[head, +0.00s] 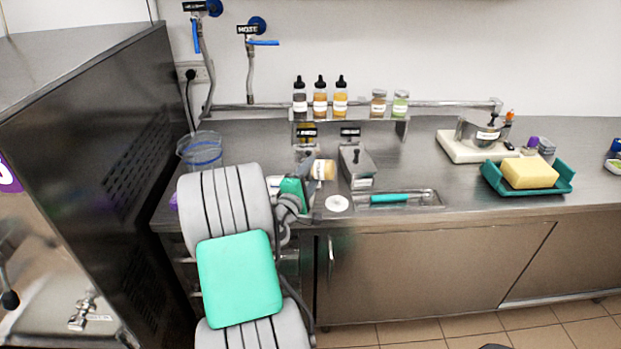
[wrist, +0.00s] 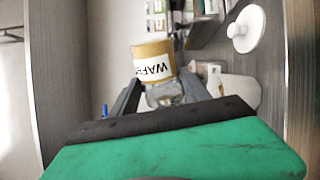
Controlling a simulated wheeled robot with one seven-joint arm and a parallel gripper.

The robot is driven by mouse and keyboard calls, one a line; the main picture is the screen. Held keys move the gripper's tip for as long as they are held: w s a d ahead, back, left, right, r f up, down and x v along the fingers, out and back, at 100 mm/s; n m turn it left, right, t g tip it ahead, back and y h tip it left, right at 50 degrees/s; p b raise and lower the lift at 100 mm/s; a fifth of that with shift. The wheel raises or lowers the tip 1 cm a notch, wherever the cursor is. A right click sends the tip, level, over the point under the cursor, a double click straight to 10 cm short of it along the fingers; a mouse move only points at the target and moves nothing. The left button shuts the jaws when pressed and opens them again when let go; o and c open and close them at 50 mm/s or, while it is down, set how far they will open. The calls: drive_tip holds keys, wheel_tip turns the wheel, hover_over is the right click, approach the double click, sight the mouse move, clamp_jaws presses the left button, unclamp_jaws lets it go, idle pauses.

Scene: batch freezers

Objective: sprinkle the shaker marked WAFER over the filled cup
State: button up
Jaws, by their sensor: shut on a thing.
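My gripper (wrist: 165,92) is shut on the WAFER shaker (wrist: 153,62), a tan cylinder with a white label. In the wrist view the shaker sits between the two grey fingers, its black lettering upside down. In the head view the shaker (head: 323,169) lies nearly on its side above the counter, just right of the teal part of my gripper (head: 302,186). The filled cup cannot be made out in either view; my arm and gripper hide part of the counter there.
A white disc (head: 337,203) lies at the counter's front edge. A steel bin (head: 356,166) and a tray with a teal-handled tool (head: 388,198) are to the right. Bottles (head: 320,100) stand on a back shelf. A clear container (head: 203,150) and a tall steel machine (head: 110,150) are left.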

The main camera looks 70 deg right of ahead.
wheel_tip(320, 180, up, 3)
drive_tip(key=m, duration=0.2)
drive_tip(key=m+b, duration=0.1)
drive_tip(key=m, duration=0.1)
drive_tip(key=shift+f+m+b, duration=0.2)
drive_tip(key=shift+m+b, duration=0.1)
drive_tip(key=shift+r+m+y+b, duration=0.3)
drive_tip(key=shift+r+m+b, duration=1)
drive_tip(key=shift+m, duration=0.9)
drive_tip(key=shift+r, duration=0.25)
drive_tip(key=r+m+b, duration=0.1)
drive_tip(key=m+b, duration=0.1)
drive_tip(key=m, duration=0.1)
drive_tip(key=shift+r, duration=0.2)
drive_tip(key=shift+r+m+b, duration=0.5)
drive_tip(key=shift+m+b, duration=0.3)
drive_tip(key=shift+b, duration=0.05)
